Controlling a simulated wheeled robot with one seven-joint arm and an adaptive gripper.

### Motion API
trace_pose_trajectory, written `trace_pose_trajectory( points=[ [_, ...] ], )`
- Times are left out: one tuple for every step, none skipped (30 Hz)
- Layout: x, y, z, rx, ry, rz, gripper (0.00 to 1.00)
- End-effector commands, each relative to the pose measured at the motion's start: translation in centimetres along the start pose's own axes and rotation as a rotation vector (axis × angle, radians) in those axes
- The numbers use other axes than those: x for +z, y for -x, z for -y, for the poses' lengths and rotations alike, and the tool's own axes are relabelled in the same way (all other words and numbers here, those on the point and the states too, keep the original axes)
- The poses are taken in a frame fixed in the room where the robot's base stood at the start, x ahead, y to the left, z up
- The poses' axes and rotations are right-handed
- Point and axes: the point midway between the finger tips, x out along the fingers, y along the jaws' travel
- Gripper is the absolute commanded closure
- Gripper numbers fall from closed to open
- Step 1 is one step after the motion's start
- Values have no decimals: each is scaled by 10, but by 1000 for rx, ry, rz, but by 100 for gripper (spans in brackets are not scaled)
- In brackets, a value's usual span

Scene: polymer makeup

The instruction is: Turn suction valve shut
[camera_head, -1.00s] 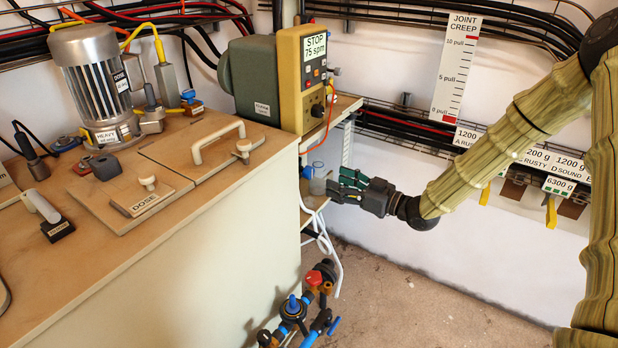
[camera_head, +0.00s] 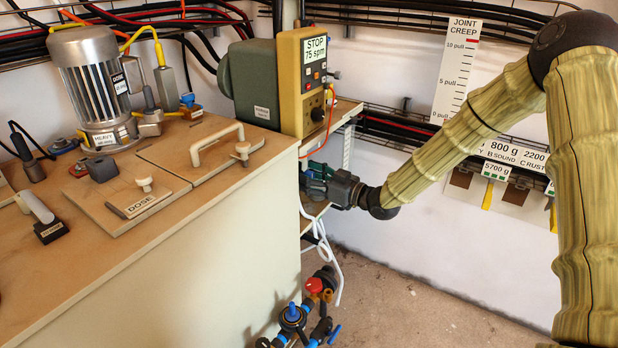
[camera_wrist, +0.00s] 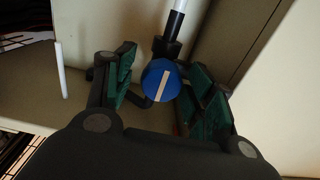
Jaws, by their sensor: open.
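A round blue valve knob (camera_wrist: 160,80) with a pale bar across its face shows in the wrist view. A dark fitting and a white tube (camera_wrist: 177,18) run up from behind it. The bar is nearly upright, leaning right at the top. My gripper (camera_wrist: 160,68) is open, with one green-padded finger on each side of the knob; I cannot tell whether either touches it. In the head view my gripper (camera_head: 314,177) reaches in beside the bench's right end, at the small shelf, and the knob is not made out there. I see no suction label.
The bench side (camera_head: 190,265) is close left of my gripper. Below is a pipe cluster with a blue knob (camera_head: 292,316) and a red knob (camera_head: 314,285). White tubing (camera_head: 318,235) hangs below the shelf. A yellow control box (camera_head: 303,85) stands above. The floor at right is clear.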

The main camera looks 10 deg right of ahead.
Motion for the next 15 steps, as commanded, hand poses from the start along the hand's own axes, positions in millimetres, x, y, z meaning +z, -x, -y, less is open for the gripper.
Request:
trace_pose_trajectory(
  points=[
    [0, 0, 0, 0, 0, 0, 45],
    [0, 0, 0, 0, 0, 0, 45],
    [0, 0, 0, 0, 0, 0, 45],
    [0, 0, 0, 0, 0, 0, 47],
    [0, 0, 0, 0, 0, 0, 53],
    [0, 0, 0, 0, 0, 0, 60],
    [0, 0, 0, 0, 0, 0, 65],
    [0, 0, 0, 0, 0, 0, 71],
    [0, 0, 0, 0, 0, 0, 78],
    [0, 0, 0, 0, 0, 0, 84],
    [0, 1, 0, 0, 0, 0, 89],
    [0, 1, 0, 0, 0, 0, 91],
    [0, 1, 0, 0, 0, 0, 91],
    [0, 1, 0, 0, 0, 0, 91],
    [0, 1, 0, 1, -1, 0, 91]
  ],
)
